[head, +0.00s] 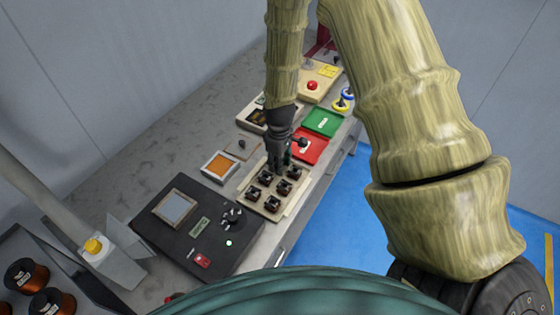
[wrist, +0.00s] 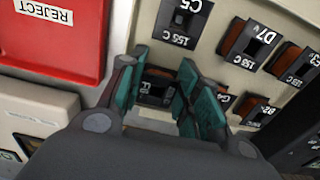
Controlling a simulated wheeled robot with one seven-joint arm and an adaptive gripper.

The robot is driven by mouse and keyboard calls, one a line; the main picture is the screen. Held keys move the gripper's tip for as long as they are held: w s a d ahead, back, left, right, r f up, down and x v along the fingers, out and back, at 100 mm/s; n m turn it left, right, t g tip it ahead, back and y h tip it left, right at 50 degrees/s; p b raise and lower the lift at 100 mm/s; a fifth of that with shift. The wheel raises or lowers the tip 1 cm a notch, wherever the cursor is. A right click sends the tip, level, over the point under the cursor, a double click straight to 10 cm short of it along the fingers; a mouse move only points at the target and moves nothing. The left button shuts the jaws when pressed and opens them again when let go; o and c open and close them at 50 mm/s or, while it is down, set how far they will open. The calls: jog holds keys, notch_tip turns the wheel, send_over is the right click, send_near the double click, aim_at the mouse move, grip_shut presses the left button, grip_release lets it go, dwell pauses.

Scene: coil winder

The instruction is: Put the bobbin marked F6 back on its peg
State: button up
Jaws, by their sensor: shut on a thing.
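My gripper (head: 281,163) is over the back end of the pale bobbin board (head: 298,190) in the head view. In the wrist view my teal-tipped gripper (wrist: 163,98) is shut on a small dark bobbin (wrist: 157,93) with a copper winding, which sits between the fingertips. Its label is small and partly shaded, so I cannot read F6 with certainty. It is low at the board (wrist: 212,72), beside the C5 bobbin (wrist: 183,20). I cannot tell whether it is seated on a peg or just above one.
Other bobbins stand close by on the board, including the D7 bobbin (wrist: 258,45). A red REJECT tray (wrist: 62,45) and a green tray (head: 322,121) lie beyond it. A black control box (head: 205,222) stands in front.

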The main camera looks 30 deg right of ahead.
jog(key=o, duration=1.1)
jog(key=shift+r, duration=5.95)
